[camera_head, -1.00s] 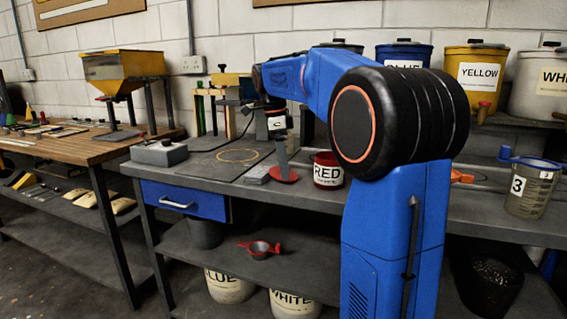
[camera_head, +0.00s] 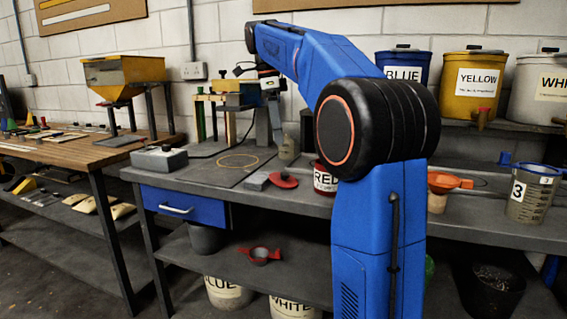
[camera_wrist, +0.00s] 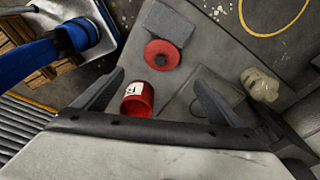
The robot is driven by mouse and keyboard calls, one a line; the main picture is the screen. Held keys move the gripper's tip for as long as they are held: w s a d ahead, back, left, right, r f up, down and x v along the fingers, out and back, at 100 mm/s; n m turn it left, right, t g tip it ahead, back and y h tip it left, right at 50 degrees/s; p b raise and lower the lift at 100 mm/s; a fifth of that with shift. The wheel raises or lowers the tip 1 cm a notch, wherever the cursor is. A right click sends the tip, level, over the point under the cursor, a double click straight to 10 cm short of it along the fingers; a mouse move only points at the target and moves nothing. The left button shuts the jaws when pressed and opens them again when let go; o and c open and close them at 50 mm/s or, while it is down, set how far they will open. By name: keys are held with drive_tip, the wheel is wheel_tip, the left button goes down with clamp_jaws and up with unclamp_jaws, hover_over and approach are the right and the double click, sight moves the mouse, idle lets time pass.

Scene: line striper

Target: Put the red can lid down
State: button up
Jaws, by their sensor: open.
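The red can lid (camera_head: 284,181) lies on the grey bench beside a grey block (camera_head: 257,181). It also shows in the wrist view (camera_wrist: 162,55), right against the block's edge or very near it. The red can (camera_head: 325,181) stands to the right of the lid, apart from it. In the wrist view the can (camera_wrist: 137,98) shows its white label. My gripper (camera_wrist: 158,77) is open and empty, with its two fingers wide apart. It is above the bench, clear of the lid. In the head view its fingertips are hard to make out.
A beige-grey object (camera_wrist: 260,85) stands on the bench near the yellow ring (camera_head: 238,160). An orange funnel (camera_head: 449,182) and a measuring jug (camera_head: 533,192) stand to the right. Blue, yellow and white buckets line the back shelf. A grey box (camera_head: 160,158) sits at the left.

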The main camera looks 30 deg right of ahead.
drive_tip(key=s+a+f+n+t, duration=0.2)
drive_tip(key=s+a+f+n, duration=0.35)
drive_tip(key=s+n, duration=0.2)
drive_tip(key=s+a+f+n+t, duration=0.1)
drive_tip(key=s+a+f+n, duration=0.3)
drive_tip(key=s+f+n, duration=0.4)
drive_tip(key=s+a+f+n+t+y, duration=0.1)
drive_tip(key=s+a+f+n, duration=0.3)
drive_tip(key=s+f, duration=1.2)
wheel_tip(320, 180, down, 2)
drive_tip(key=n+t, duration=0.1)
drive_tip(key=n, duration=0.3)
drive_tip(key=shift+a+f+t+y, duration=0.15)
drive_tip(key=shift+f+t+y, duration=0.05)
drive_tip(key=shift+t+y, duration=0.1)
drive_tip(key=shift+n, duration=0.25)
drive_tip(key=shift+c, duration=0.6)
